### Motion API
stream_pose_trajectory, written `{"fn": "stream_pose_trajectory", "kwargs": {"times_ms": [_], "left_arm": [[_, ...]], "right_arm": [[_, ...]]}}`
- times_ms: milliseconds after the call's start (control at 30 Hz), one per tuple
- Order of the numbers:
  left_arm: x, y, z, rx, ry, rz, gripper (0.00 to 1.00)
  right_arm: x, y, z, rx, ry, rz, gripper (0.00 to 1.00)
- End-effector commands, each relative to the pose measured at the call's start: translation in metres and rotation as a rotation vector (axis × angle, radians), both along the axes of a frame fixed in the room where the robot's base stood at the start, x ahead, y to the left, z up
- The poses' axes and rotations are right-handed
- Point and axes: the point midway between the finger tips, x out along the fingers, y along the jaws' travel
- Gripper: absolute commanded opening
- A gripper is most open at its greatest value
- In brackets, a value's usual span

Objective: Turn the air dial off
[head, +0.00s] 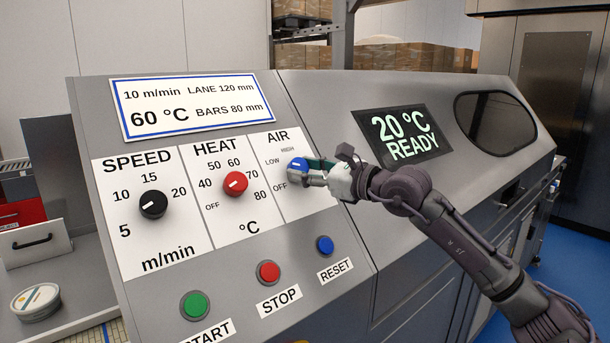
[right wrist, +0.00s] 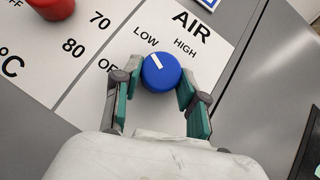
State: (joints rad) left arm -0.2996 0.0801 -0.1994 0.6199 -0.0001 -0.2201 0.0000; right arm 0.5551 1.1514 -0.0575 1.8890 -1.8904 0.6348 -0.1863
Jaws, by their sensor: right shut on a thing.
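The blue air dial (head: 295,163) is on the white AIR label of the sloped panel, right of the red heat dial. Its white mark points toward LOW in both views. OFF lies lower left of it and HIGH is on the other side. My right gripper (head: 303,169) is shut on the dial. In the right wrist view, its fingertips (right wrist: 159,82) are on either side of the blue air dial (right wrist: 161,72), whose face and mark show clearly. My left gripper is not in view.
The red heat dial (head: 235,183) and black speed dial (head: 153,204) are to the left. Green start (head: 195,305), red stop (head: 268,272) and blue reset (head: 325,245) buttons are below. A display (head: 402,136) reads 20 °C READY.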

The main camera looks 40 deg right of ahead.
Motion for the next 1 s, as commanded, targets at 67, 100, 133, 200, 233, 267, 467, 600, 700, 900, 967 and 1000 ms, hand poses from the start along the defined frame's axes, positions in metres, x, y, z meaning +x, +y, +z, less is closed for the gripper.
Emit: {"fn": "stream_pose_trajectory", "kwargs": {"times_ms": [67,100,133,200,233,267,467,600,700,900,967,1000], "left_arm": [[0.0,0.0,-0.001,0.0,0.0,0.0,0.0],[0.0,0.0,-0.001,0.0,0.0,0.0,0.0],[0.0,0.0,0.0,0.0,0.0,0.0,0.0],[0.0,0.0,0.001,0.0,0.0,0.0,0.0],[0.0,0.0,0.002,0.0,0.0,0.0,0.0],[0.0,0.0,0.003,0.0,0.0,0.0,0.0],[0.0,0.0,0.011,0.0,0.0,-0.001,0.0],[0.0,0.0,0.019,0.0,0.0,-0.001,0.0],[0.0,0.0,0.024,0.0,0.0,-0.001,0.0],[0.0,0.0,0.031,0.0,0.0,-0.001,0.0],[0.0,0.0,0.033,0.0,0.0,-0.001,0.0],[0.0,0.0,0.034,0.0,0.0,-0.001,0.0]], "right_arm": [[0.001,-0.003,0.002,-0.051,-0.006,0.044,0.07],[0.001,-0.003,0.002,-0.078,-0.008,0.07,0.07],[0.001,-0.004,0.003,-0.099,-0.01,0.088,0.07],[0.002,-0.005,0.004,-0.147,-0.013,0.134,0.07],[0.002,-0.005,0.005,-0.167,-0.016,0.153,0.07],[0.002,-0.005,0.005,-0.188,-0.017,0.172,0.07],[0.003,-0.006,0.008,-0.323,-0.029,0.296,0.07],[0.004,-0.006,0.009,-0.407,-0.035,0.37,0.07],[0.005,-0.007,0.009,-0.457,-0.038,0.415,0.07],[0.005,-0.007,0.008,-0.532,-0.044,0.48,0.07],[0.005,-0.007,0.008,-0.546,-0.046,0.492,0.07],[0.005,-0.007,0.008,-0.555,-0.046,0.498,0.07]]}}
